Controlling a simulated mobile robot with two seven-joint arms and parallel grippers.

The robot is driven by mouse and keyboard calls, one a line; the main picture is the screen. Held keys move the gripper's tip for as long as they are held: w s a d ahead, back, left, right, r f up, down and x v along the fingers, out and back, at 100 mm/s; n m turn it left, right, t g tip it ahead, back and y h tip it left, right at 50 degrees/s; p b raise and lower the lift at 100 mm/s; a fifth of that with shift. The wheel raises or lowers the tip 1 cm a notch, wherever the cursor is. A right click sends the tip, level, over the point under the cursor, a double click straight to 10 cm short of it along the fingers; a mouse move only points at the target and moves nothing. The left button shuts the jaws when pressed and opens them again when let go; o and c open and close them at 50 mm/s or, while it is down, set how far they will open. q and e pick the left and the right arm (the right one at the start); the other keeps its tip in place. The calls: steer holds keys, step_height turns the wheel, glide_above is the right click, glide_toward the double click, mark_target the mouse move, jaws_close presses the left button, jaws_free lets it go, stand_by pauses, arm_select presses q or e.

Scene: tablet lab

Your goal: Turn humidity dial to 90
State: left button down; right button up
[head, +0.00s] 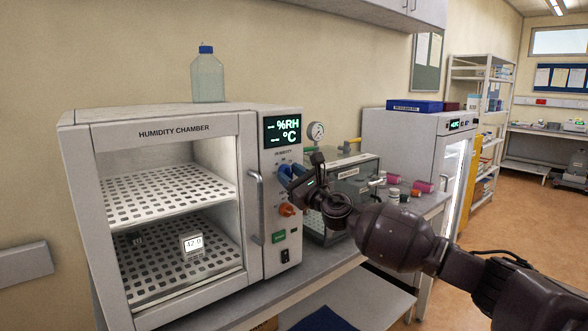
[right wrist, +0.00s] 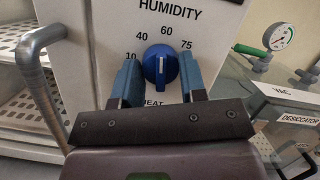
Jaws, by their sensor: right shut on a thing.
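The humidity chamber (head: 185,119) stands on the bench with a control panel on its right side. The round blue humidity dial (right wrist: 161,65) sits under the word HUMIDITY, and its white mark points up, about at 60. Labels 10, 40, 60 and 75 show around it; a 90 label is not visible. My right gripper (right wrist: 160,80) has its blue fingers on either side of the dial and is shut on it. In the head view my right gripper (head: 288,174) reaches the panel and largely hides the dial. My left gripper is not in view.
The display (head: 282,131) shows dashes for %RH and °C. An orange knob (head: 287,210) sits below the gripper. The chamber's door handle (head: 257,205) is close on the left. A desiccator (head: 352,178) with a gauge (head: 316,131) stands to the right.

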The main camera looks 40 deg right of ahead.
steer(key=m+h+p, duration=0.1)
steer(key=m+p, duration=0.1)
steer(key=m, duration=0.1)
steer(key=m+h+p, duration=0.2)
steer(key=m, duration=0.2)
steer(key=m+h+p, duration=0.1)
steer(key=m+p, duration=0.1)
steer(key=m, duration=0.2)
steer(key=shift+a+r, duration=0.15)
steer(key=shift+r, duration=0.1)
steer(key=shift+m+g+h+p, duration=0.3)
steer(key=shift+m+h+p, duration=0.1)
steer(key=shift+m+p, duration=0.2)
steer(key=shift+m+h+p, duration=0.3)
steer(key=shift+m+p, duration=0.3)
steer(key=shift+m, duration=0.6)
steer(key=m+g+h+p, duration=0.1)
steer(key=m, duration=0.2)
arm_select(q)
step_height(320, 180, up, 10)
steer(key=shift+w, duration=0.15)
arm_select(e)
steer(key=m+g, duration=0.1)
steer(key=m, duration=0.2)
steer(key=m+g, duration=0.1)
steer(key=m, duration=0.2)
steer(key=shift+m, duration=0.3)
steer(key=o, duration=0.9)
